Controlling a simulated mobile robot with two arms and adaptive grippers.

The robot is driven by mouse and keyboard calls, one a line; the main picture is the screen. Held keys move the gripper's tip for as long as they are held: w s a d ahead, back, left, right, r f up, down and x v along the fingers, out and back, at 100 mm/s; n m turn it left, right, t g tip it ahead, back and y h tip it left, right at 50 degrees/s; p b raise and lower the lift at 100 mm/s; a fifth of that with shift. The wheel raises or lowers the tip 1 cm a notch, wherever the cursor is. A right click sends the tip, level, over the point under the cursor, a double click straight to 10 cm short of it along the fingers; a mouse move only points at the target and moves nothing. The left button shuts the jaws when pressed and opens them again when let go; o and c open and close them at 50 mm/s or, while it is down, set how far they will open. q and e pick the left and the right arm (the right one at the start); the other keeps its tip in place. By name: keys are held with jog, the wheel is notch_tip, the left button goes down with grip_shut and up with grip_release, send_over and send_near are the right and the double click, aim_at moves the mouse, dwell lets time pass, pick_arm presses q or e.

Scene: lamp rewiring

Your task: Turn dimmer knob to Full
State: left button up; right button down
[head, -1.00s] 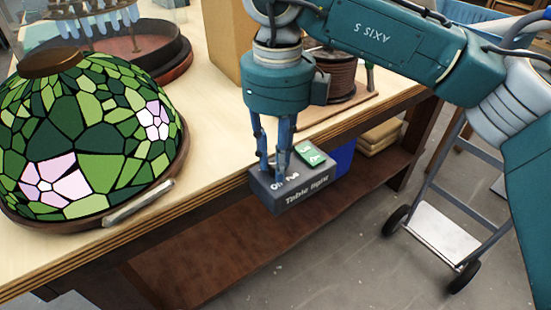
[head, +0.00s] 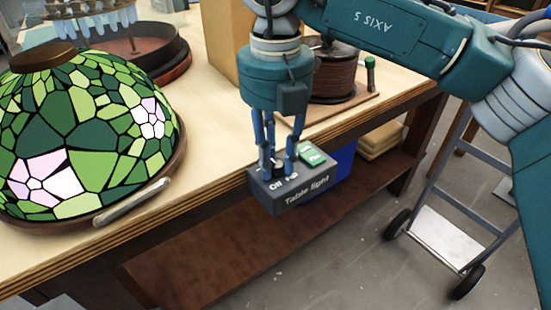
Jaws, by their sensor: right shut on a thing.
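The dimmer box (head: 306,192), a dark grey box labelled "Table light", sits at the table's front edge. Its top bears the words "Off" and "Full" and a green switch (head: 312,154) at the back right. A small black knob (head: 279,168) shows between the fingers, just behind the lettering. My right gripper (head: 278,170) points down over the box and is shut on the knob, one finger on each side. The fingers partly cover the knob, so its exact setting cannot be read. My left gripper is not in view.
A green and pink stained-glass lampshade (head: 85,130) stands on the table at left, with a silver rod-like tool (head: 132,202) by its rim. A cable spool (head: 335,75) and a cardboard box (head: 222,40) stand behind the gripper. A trolley (head: 440,235) stands on the floor at right.

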jog(key=m, duration=0.2)
jog(key=shift+s+f+m+b, duration=0.2)
jog(key=shift+m+b, duration=0.15)
jog(key=shift+m, duration=0.05)
jog(key=m+b, duration=0.1)
jog(key=m, duration=0.2)
jog(key=shift+a+m, duration=0.1)
jog(key=shift+m, duration=0.2)
jog(key=m+b, duration=0.1)
jog(key=m, duration=0.2)
jog(key=shift+a+m, duration=0.1)
jog(key=shift+m, duration=0.2)
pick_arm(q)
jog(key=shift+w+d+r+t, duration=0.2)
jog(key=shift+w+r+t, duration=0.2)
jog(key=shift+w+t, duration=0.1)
pick_arm(e)
jog(key=shift+m, duration=0.4)
jog(key=c, duration=1.6)
grip_release()
jog(key=shift+a+r, duration=0.1)
jog(key=shift+o, duration=0.6)
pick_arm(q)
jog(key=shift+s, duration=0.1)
pick_arm(e)
jog(key=shift+w+r, duration=0.1)
jog(key=shift+r, duration=0.05)
